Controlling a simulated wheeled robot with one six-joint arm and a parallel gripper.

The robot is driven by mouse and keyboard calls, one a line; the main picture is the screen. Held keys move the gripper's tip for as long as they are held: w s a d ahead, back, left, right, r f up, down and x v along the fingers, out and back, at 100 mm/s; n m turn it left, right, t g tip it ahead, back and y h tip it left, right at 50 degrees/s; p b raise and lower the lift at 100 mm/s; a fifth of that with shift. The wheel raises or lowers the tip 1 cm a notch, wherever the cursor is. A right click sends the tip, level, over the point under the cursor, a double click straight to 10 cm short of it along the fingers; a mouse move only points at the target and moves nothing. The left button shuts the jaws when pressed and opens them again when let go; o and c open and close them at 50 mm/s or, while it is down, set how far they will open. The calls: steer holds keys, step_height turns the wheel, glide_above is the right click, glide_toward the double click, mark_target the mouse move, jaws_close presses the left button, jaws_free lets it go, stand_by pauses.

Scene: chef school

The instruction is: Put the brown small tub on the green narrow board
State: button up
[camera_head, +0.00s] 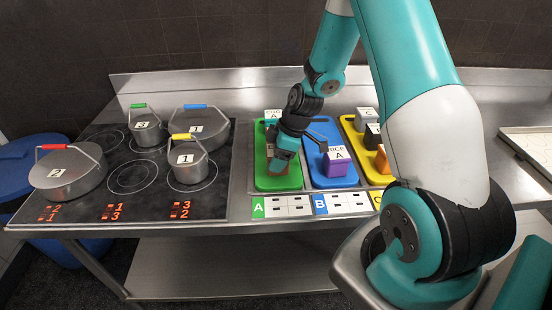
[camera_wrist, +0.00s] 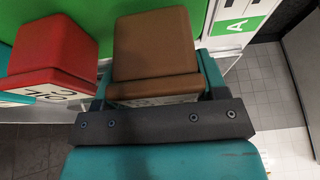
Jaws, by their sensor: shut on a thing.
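The brown small tub (camera_wrist: 155,45) is between the jaws of my gripper (camera_wrist: 155,86) in the wrist view, and the jaws are shut on it. In the head view my gripper (camera_head: 280,163) is over the green narrow board (camera_head: 284,184), and a bit of the brown tub (camera_head: 269,151) shows beside it. The green board (camera_wrist: 85,14) also shows behind the tub in the wrist view. Whether the tub's underside touches the board is hidden.
A red tub (camera_wrist: 48,48) stands close to the brown one in the wrist view. The blue board (camera_head: 318,180) with a purple tub (camera_head: 336,167) lies right of the green board. The hob with several lidded pots (camera_head: 188,168) is at the left.

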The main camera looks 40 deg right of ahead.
steer(key=shift+f, duration=0.8)
steer(key=o, duration=1)
steer(key=shift+f, duration=0.1)
steer(key=shift+o, duration=0.2)
steer(key=b+v, duration=0.3)
steer(key=v, duration=0.8)
steer(key=s+a+r+m, duration=0.1)
steer(key=s+a+r, duration=0.1)
steer(key=a+r, duration=0.3)
steer(key=s+a+r, duration=0.2)
steer(key=a, duration=0.6)
steer(key=s+a+r+m+g, duration=0.1)
steer(key=s+a+r, duration=0.1)
steer(key=s+a, duration=0.4)
steer(key=s+a+r+m+g, duration=0.1)
steer(key=s+a+r+m, duration=0.1)
steer(key=s+a, duration=0.4)
steer(key=s, duration=0.4)
steer(key=shift+s+r+y, duration=0.25)
steer(key=shift+r+y, duration=0.05)
steer(key=shift+r, duration=0.1)
